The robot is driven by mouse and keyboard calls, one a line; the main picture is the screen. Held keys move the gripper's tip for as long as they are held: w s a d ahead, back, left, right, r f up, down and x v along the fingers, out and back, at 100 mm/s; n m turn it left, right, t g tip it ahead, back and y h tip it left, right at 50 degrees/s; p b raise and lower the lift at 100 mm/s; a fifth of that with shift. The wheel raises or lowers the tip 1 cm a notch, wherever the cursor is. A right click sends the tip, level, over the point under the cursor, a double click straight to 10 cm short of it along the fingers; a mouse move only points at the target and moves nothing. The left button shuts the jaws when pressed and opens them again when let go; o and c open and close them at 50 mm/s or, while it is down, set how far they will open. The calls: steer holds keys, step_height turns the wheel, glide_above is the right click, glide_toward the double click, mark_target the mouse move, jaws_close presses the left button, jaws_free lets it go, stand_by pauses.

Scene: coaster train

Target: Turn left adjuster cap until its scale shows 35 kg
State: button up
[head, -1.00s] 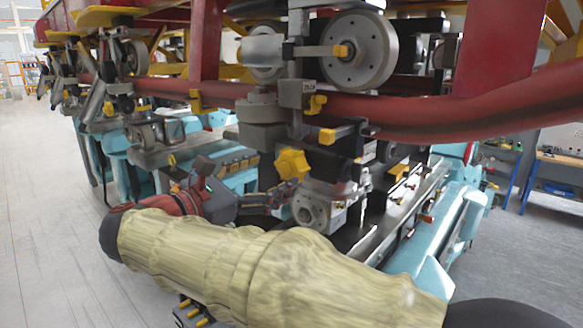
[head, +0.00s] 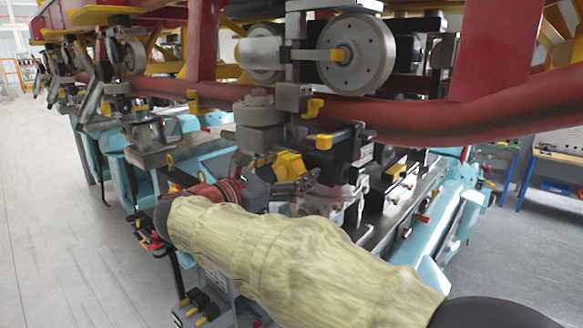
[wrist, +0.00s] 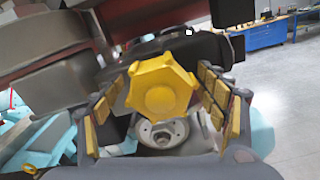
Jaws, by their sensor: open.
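A yellow lobed knob (head: 289,165) sits under the red rail. In the wrist view the knob (wrist: 160,85) faces me, between the finger pads of my gripper (wrist: 160,97). The fingers are spread, with a narrow gap visible beside the knob. Below it is a round grey metal cap with a central hole (wrist: 161,134), partly hidden by my gripper. I cannot tell which of these is the left adjuster cap, and no scale is readable. In the head view my gripper (head: 294,189) is in front of and just below the knob; my arm hides most of the grey cap.
The thick red rail (head: 430,121) runs across above the knob. Wheels (head: 355,54) and a grey bracket (head: 292,98) hang close over it. A light blue frame (head: 452,225) stands at the right. The floor at left (head: 60,200) is clear.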

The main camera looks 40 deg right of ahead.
steer(key=shift+c, duration=0.4)
steer(key=c, duration=1.1)
steer(key=shift+b, duration=0.35)
steer(key=m+b, duration=0.1)
steer(key=b, duration=0.1)
steer(key=m+b, duration=0.1)
steer(key=shift+f+m+b, duration=0.25)
steer(key=shift+m+b, duration=0.1)
steer(key=shift+m, duration=0.05)
steer(key=m+b, duration=0.6)
steer(key=b, duration=0.2)
steer(key=m+b, duration=0.4)
steer(key=b, duration=0.2)
steer(key=shift+m, duration=0.4)
steer(key=m+b, duration=0.4)
steer(key=shift+r, duration=0.15)
